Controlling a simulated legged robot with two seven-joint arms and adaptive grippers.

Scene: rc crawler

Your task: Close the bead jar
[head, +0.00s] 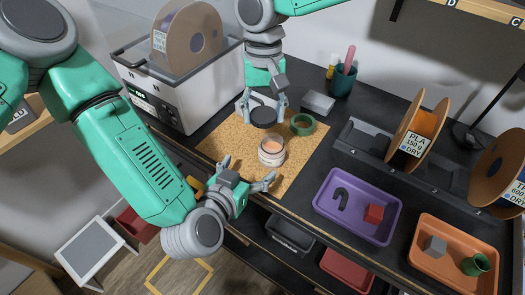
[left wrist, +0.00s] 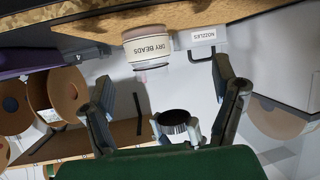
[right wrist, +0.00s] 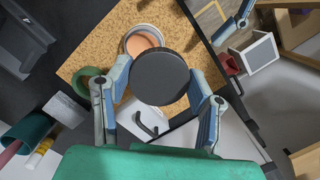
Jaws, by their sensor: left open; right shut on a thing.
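The bead jar (head: 271,151) stands upright and uncapped on the cork mat (head: 219,147), with orange-pink beads in it. Its DRY BEADS label shows in the left wrist view (left wrist: 148,48). My right gripper (head: 264,112) is shut on the black round lid (head: 263,118), held behind the jar and apart from it. The lid fills the space between the fingers in the right wrist view (right wrist: 160,77). My left gripper (head: 247,177) is open and empty in front of the jar, its fingers spread to either side and not touching it.
A green ring (head: 302,124) lies on the mat right of the jar. A grey box (head: 318,103) and a teal cup (head: 342,80) stand behind. A white dryer box (head: 185,95) is at left. Purple (head: 325,207) and orange (head: 415,257) trays are at right.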

